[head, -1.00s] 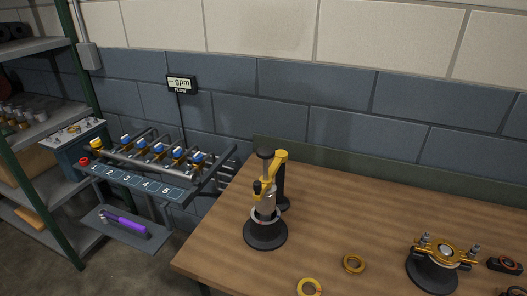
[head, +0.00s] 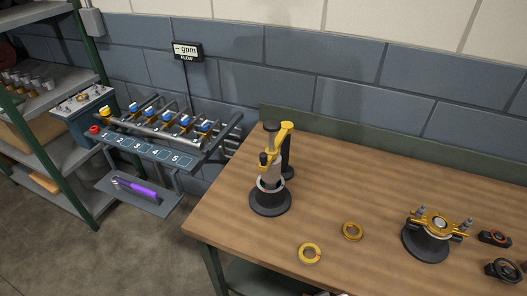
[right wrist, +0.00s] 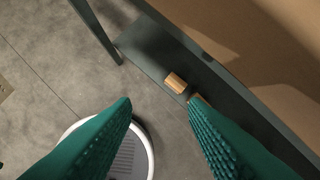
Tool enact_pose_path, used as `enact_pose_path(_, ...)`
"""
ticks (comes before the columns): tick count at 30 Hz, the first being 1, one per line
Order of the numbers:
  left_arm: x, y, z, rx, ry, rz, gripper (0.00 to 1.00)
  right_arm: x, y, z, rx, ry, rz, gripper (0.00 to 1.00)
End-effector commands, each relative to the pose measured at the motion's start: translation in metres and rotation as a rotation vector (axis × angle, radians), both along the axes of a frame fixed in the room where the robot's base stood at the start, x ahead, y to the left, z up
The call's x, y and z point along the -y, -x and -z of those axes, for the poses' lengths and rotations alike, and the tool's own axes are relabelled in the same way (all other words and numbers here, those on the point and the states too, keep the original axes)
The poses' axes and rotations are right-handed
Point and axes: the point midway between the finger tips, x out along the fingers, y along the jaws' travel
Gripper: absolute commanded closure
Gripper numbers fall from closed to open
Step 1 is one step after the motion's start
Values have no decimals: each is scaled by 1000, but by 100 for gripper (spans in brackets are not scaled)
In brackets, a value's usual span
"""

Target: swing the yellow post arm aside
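The yellow post arm (head: 284,128) sits at the top of a dark post (head: 287,158) on the wooden table, in the head view. It reaches over a grey cylindrical body with a black cap (head: 271,126) and a black knob (head: 264,158) at its front. The body stands upright on a round black base (head: 270,200). In the right wrist view my right gripper (right wrist: 158,102) shows two green ridged fingers spread wide, with nothing between them. It is over the floor beside the table, away from the post arm. My left gripper is in neither view.
A second clamp fixture (head: 428,240) stands at the right, near small black parts (head: 495,238). A valve rack (head: 150,150) and a tray with a purple-handled tool (head: 138,188) are at the left.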

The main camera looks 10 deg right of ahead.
Motion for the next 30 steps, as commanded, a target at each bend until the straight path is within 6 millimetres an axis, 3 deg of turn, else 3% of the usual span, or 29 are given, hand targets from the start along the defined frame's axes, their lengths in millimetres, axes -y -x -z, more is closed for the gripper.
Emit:
enact_pose_path(1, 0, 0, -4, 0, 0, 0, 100, 0, -3, -22, 18, 0, 5, 60)
enact_pose_path(11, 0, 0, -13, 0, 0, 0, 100, 3, -16, -126, 145, 4, 56, 60)
enact_pose_path(17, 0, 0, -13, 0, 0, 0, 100, 1, -87, -163, 465, 1, 112, 60)
enact_pose_path(22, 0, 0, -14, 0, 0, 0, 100, -16, -143, -215, 782, -63, 88, 60)
enact_pose_path(27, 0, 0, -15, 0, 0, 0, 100, -46, -177, -266, 1046, -176, -18, 60)
enact_pose_path(30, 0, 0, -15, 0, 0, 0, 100, -61, -185, -283, 1128, -230, -79, 60)
